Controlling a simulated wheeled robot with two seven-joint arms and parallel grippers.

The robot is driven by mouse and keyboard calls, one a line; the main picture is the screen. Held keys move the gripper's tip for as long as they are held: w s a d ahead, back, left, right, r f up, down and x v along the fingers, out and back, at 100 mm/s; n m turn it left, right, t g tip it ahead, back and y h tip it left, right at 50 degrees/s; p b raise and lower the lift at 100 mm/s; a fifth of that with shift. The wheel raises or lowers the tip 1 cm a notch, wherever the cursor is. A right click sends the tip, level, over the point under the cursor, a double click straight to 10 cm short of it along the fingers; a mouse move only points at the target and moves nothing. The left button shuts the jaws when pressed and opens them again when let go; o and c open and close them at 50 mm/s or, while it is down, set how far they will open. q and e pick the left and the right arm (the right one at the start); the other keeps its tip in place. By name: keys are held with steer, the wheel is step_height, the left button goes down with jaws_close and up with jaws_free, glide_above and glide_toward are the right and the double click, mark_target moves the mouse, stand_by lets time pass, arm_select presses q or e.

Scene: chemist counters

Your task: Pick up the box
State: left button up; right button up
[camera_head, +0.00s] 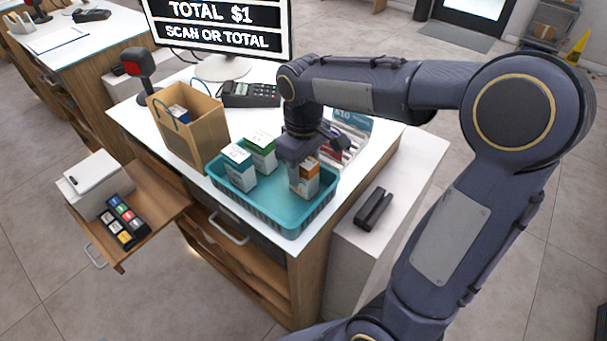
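A teal basket (290,222) stands on the white counter top and holds several boxes. My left gripper is not in view.
A brown paper bag (188,127) with a blue box inside stands left of the basket. Behind are a card terminal (250,94) and a monitor (222,26). A card rack (350,146) stands behind the basket. A black stapler-like object (373,208) lies on the right ledge.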

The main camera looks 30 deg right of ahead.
steer(key=c, duration=0.7)
steer(key=shift+c, duration=0.2)
steer(key=shift+r, duration=0.2)
